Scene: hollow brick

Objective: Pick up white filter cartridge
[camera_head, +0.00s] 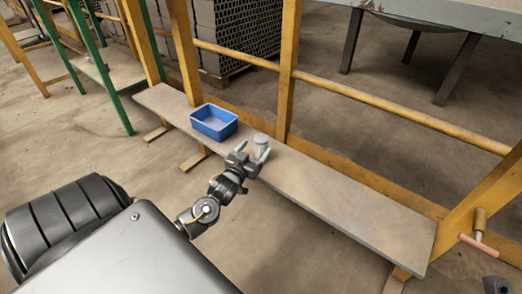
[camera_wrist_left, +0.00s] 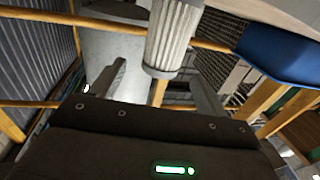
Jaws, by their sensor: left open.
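A white ribbed filter cartridge (camera_head: 261,141) stands upright on a long plank bench (camera_head: 335,203), just right of a blue bin (camera_head: 214,122). In the left wrist view the cartridge (camera_wrist_left: 171,35) comes down from the top edge, and its far end is cut off. My left gripper (camera_head: 252,153) is open at the near side of the cartridge. In the left wrist view its fingers (camera_wrist_left: 158,78) are spread to either side of the cartridge's lower end. I cannot tell whether they touch it.
The blue bin also shows in the left wrist view (camera_wrist_left: 275,50). Yellow rails (camera_head: 400,112) and posts stand behind the plank. A red-handled tool (camera_head: 479,244) is at the right. The plank's right part is clear.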

